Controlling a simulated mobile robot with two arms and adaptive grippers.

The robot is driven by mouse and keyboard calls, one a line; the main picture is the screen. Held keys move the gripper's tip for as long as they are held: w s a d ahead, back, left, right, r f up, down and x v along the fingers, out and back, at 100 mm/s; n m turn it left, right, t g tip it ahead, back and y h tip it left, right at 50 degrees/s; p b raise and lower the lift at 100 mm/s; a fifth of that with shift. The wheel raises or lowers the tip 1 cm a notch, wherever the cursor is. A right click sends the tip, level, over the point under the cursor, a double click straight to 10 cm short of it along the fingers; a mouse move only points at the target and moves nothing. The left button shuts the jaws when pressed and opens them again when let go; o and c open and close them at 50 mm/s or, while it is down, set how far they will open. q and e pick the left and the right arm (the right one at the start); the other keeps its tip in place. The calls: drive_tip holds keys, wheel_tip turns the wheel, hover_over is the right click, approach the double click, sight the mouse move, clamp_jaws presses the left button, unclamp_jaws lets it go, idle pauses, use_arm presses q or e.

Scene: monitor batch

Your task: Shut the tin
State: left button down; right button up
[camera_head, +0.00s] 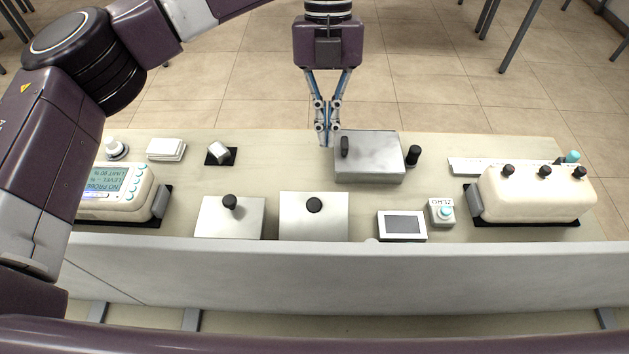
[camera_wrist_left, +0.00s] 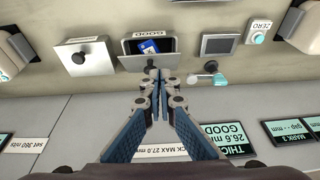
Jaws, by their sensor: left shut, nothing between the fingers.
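The tin labelled GOOD (camera_wrist_left: 140,36) is open in the left wrist view, with a blue-and-white item (camera_wrist_left: 148,46) inside its dark interior. In the head view its pale lid (camera_head: 328,222), with a round black knob (camera_head: 314,205), appears raised and tilted towards me, hiding the inside. My left gripper (camera_head: 326,143) has its fingers together and empty, pointing down beyond the tin on the far side. Its fingertips (camera_wrist_left: 160,76) overlap the tin's lower edge in the wrist view; I see no clear contact. My right gripper is not in view.
A closed metal box with a black knob (camera_head: 230,216) stands left of the tin. A display (camera_head: 402,225) and a ZERO button (camera_head: 441,213) stand right. A larger metal box (camera_head: 375,173) is close to my fingertips. A pale board (camera_head: 350,270) runs along the near edge.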

use_arm(q)
wheel_tip(320, 180, up, 5)
hover_over(314, 209)
drive_tip(key=shift+t, duration=0.4)
drive_tip(key=f+p, duration=0.1)
drive_tip(key=f, duration=0.3)
drive_tip(key=f+p, duration=0.1)
drive_tip(key=f, duration=0.3)
drive_tip(key=f+p, duration=0.2)
drive_tip(key=f, duration=0.2)
drive_tip(key=shift+w+f, duration=0.25)
drive_tip(key=shift+f, duration=0.15)
drive_tip(key=shift+w+f, duration=0.2)
drive_tip(key=shift+f, duration=0.1)
drive_tip(key=shift+f, duration=0.1)
